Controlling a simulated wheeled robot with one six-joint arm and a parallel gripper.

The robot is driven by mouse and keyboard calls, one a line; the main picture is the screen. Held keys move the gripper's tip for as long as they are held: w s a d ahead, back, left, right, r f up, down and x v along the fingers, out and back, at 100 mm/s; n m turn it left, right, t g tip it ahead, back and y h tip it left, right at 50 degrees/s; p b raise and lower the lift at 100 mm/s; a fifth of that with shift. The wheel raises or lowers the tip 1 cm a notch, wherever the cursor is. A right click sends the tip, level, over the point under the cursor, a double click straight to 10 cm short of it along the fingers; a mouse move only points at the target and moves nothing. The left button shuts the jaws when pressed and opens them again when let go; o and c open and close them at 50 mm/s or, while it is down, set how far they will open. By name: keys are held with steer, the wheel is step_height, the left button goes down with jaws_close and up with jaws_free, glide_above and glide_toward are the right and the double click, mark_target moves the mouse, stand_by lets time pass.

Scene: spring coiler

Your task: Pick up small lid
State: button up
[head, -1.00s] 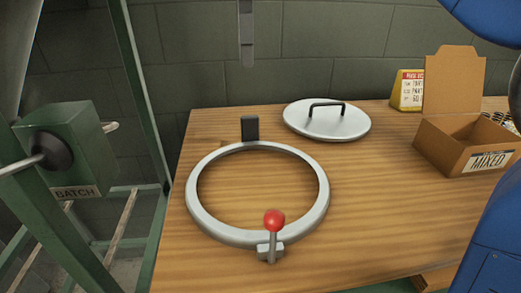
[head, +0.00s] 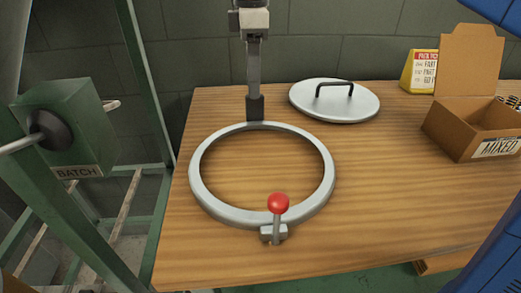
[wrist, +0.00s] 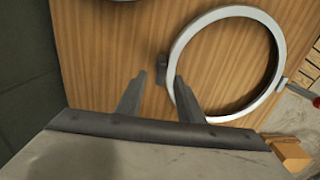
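A round silver lid (head: 318,108) with a black bar handle (head: 335,91) lies on the wooden table, toward the back. My gripper (head: 255,94) is left of the lid, pointing down by the dark upright block (head: 255,108) on the back of a grey ring. In the wrist view my gripper (wrist: 160,77) has its two fingers apart with nothing held between them. The block (wrist: 162,70) shows just beyond the gap. I cannot tell whether the fingers touch it. Only a sliver of a grey rim, perhaps the lid, shows at the wrist view's top edge.
The grey ring (head: 196,181) with a red-knobbed lever (head: 278,204) lies on the table (head: 400,180). A green BATCH machine (head: 67,123) is at left. A wall (head: 300,55) stands behind.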

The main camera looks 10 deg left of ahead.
mark_target(255, 101)
steer(key=shift+d+f, duration=0.15)
steer(key=shift+f, duration=2.5)
jaws_close()
